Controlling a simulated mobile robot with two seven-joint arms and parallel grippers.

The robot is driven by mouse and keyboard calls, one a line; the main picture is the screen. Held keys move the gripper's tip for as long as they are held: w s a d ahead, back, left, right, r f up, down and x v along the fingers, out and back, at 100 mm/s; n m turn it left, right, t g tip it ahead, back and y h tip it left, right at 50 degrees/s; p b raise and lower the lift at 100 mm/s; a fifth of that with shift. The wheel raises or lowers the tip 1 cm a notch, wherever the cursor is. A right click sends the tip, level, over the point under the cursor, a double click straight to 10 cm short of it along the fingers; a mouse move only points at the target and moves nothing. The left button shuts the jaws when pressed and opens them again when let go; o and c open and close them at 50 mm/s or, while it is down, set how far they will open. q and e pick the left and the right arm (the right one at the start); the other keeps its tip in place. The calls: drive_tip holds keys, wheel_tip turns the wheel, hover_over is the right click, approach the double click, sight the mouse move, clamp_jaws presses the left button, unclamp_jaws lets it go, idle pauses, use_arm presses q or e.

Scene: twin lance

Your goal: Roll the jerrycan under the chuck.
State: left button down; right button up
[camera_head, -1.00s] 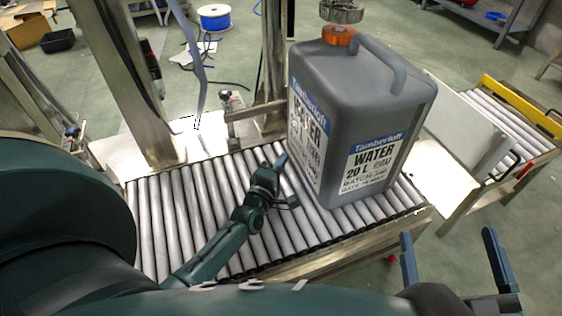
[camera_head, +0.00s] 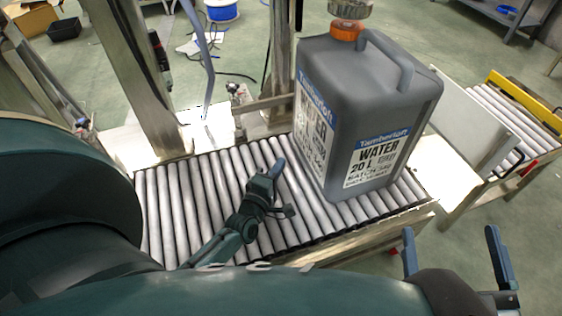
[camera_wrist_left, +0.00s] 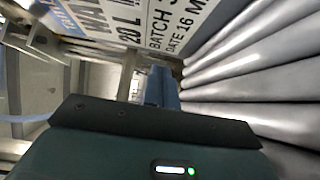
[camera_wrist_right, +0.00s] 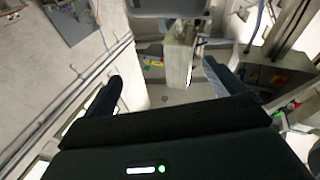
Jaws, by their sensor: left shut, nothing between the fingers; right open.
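The grey jerrycan (camera_head: 368,110) stands upright on the roller conveyor (camera_head: 210,185), at its right part, with an orange cap (camera_head: 347,30) and Tamberloft WATER labels. The metal chuck (camera_head: 350,8), cut by the top edge of the head view, shows just above the cap; their exact alignment in depth cannot be told. My left gripper (camera_head: 278,168) is shut and empty, low over the rollers to the left of the jerrycan, with a gap between. In the left wrist view its fingers (camera_wrist_left: 162,88) point toward the labelled side. My right gripper (camera_head: 453,250) is open and empty, in front of the conveyor.
A metal post (camera_head: 133,85) and a second upright (camera_head: 281,70) stand behind the conveyor. A grey panel (camera_head: 470,125) and another roller section (camera_head: 515,115) with a yellow bar lie to the right. The rollers left of my left gripper are clear.

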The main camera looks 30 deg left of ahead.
use_arm(q)
drive_tip(key=shift+s+d+p, duration=0.2)
drive_tip(key=shift+s+p, duration=0.5)
drive_tip(key=shift+s, duration=2)
